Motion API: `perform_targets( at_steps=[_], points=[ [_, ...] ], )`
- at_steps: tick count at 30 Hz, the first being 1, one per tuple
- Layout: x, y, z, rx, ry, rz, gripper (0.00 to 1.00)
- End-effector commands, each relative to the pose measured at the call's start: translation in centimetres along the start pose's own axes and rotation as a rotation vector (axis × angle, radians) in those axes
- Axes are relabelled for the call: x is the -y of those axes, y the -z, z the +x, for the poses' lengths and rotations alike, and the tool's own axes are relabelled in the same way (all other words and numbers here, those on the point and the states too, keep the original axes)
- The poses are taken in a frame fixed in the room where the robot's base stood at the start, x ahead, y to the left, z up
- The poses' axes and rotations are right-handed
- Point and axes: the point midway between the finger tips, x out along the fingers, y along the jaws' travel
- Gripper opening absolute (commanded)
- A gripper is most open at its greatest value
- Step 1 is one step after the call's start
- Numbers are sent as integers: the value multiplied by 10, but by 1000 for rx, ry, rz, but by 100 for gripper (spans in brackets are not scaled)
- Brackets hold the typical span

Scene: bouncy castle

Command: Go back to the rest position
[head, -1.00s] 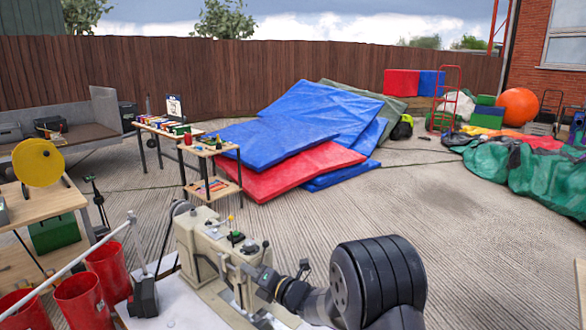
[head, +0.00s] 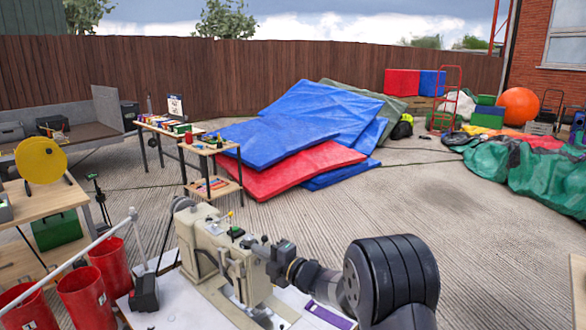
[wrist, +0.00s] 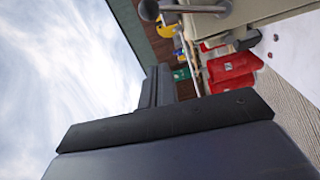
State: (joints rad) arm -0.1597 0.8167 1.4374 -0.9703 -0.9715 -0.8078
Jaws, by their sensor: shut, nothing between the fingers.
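My gripper (head: 280,262) shows small in the head view, just right of the beige sewing machine (head: 212,243). From this angle I cannot tell whether it touches the machine. In the wrist view its dark fingers (wrist: 160,87) are together and point up, with nothing held between them. My arm comes in from the lower right of the head view. Part of the machine also shows at the top right of the wrist view (wrist: 275,10).
The machine stands on a white tabletop (head: 182,312) with a purple strip (head: 328,314) near my arm. Red bins (head: 85,297) stand to the left. Blue and red mats (head: 300,168) lie further back. Open paved ground (head: 430,215) is behind my arm.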

Motion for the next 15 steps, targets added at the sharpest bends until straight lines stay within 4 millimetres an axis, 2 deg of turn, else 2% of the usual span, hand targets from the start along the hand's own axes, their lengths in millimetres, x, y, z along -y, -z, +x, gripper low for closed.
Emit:
perform_targets(
  at_steps=[7,15],
  points=[
    [-9,-11,0,0,-13,172,0],
    [-10,-12,-57,3,-13,192,0]
  ],
)
